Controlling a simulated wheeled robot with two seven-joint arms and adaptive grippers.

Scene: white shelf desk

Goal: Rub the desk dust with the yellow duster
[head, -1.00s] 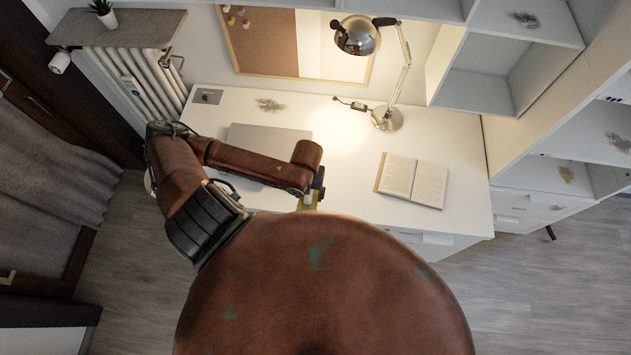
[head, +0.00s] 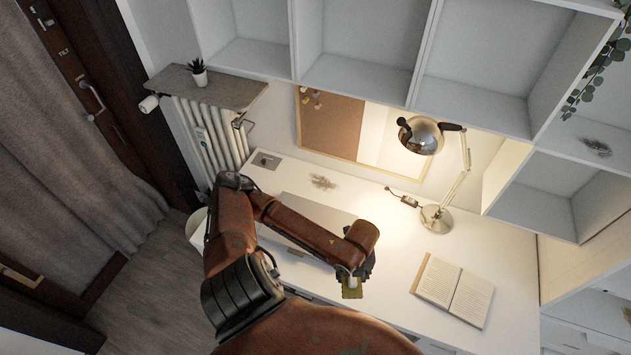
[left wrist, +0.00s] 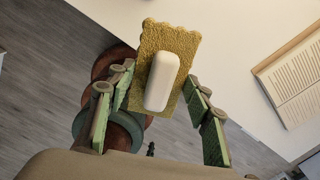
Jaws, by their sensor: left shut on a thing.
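The yellow duster (head: 352,291) is a yellow scallop-edged cloth pad with a white handle. It shows fully in the left wrist view (left wrist: 150,42). My left gripper (head: 356,274) is shut on it, with its green-padded fingers on either side of the handle in the left wrist view. In the head view it hangs near the desk's front edge; its height above the surface is hard to tell. A grey-brown dust patch (head: 323,182) lies on the white desk (head: 385,232) near the back left. Another dust patch (head: 596,146) is on a shelf at upper right. My right gripper is out of view.
A closed laptop (head: 310,212) lies partly behind my left arm. A metal lamp (head: 436,219) stands at the back of the desk, and an open book (head: 452,290) lies at the right. White shelves (head: 475,100) overhang above. A radiator (head: 205,135) is at left.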

